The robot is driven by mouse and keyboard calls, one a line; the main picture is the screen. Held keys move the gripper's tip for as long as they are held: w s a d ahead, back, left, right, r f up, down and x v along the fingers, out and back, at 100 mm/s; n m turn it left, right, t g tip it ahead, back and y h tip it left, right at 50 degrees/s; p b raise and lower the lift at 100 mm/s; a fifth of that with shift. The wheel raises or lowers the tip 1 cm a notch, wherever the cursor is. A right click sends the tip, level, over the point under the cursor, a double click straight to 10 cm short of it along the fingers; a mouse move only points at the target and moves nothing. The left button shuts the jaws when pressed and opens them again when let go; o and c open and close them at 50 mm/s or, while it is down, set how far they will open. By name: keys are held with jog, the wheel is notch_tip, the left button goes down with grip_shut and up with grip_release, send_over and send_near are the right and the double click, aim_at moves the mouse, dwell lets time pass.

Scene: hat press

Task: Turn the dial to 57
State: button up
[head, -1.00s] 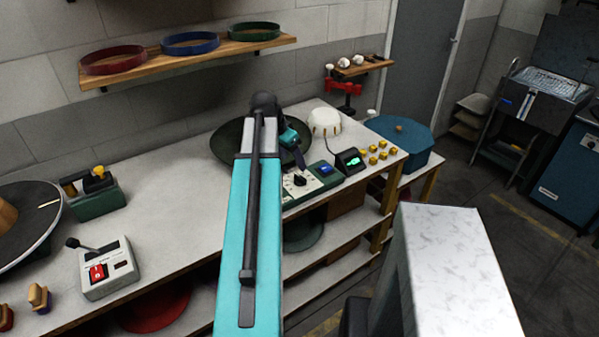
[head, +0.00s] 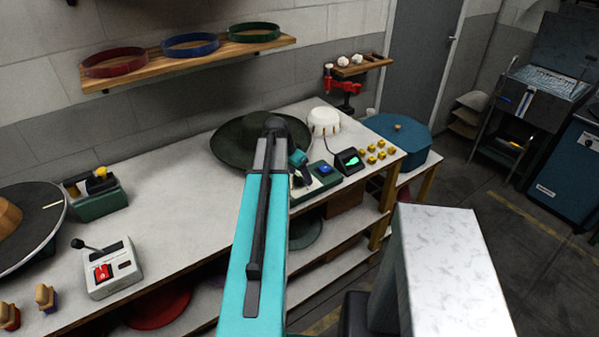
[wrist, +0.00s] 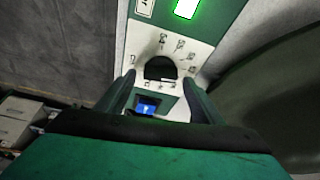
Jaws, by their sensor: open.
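The dial, a black knob (wrist: 160,68) on a white plate with small symbols, shows in the wrist view near the middle. My gripper (wrist: 158,80) is open, with one finger on each side of the dial's near part; I cannot tell whether they touch it. In the head view my gripper (head: 302,177) is over the control panel (head: 328,182) and hides the dial. The dial's reading is not legible. A lit green display (head: 352,161) stands beside the panel; its digits are too small to read.
A blue button (head: 325,168) sits on the panel right of my gripper. The bench (head: 180,180) left of my arm has free room.

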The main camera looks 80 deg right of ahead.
jog(key=shift+s+d+f, duration=0.1)
jog(key=shift+f, duration=0.25)
jog(key=c, duration=1)
jog(key=shift+c, duration=0.2)
jog(key=shift+n+b, duration=0.3)
jog(key=shift+b, duration=0.25)
jog(key=o, duration=1)
jog(key=shift+o, duration=0.2)
